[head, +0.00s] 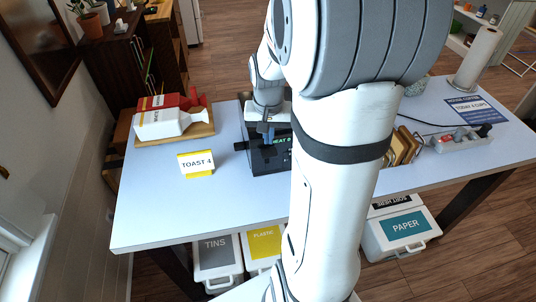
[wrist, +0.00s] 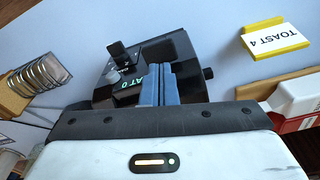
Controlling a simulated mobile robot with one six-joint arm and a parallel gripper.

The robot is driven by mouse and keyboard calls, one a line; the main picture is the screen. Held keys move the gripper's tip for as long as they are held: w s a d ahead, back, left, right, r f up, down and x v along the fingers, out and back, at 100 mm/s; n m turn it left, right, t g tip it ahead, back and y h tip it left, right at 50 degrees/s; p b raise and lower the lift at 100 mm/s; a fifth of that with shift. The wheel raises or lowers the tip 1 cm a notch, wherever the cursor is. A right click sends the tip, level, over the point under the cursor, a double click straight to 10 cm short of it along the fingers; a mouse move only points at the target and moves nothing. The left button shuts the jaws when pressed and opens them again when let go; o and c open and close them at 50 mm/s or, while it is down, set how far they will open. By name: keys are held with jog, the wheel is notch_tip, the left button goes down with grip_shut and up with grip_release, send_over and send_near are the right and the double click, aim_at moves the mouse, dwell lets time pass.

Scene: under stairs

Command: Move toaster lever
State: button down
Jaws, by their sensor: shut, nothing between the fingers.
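The black toaster (head: 268,163) stands on the table, largely hidden behind my arm in the head view. In the wrist view the toaster (wrist: 180,48) shows green display text, partly covered. A black tab (wrist: 117,50) sticks up on it, and a black knob (wrist: 208,73) juts from its side toward the sign. I cannot tell for sure which of these is the lever. My gripper (head: 266,132) is over the toaster. In the wrist view its blue fingers (wrist: 158,68) are together and empty, between tab and knob; contact cannot be told.
A yellow-edged "TOAST 4" sign (head: 196,163) stands left of the toaster. White and red cartons (head: 165,120) lie on a wooden tray at the left. The table's front left is clear.

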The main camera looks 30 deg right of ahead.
aim_at(268, 153)
jog(key=shift+w+d+f+b, duration=0.15)
jog(key=shift+f+b, duration=0.75)
jog(key=shift+f, duration=0.95)
notch_tip(268, 153, down, 6)
jog(key=b, duration=0.5)
jog(key=shift+f, duration=0.1)
jog(key=shift+r, duration=0.45)
jog(key=s, duration=0.1)
jog(key=s+a+r+p, duration=0.1)
jog(key=shift+s+a, duration=0.3)
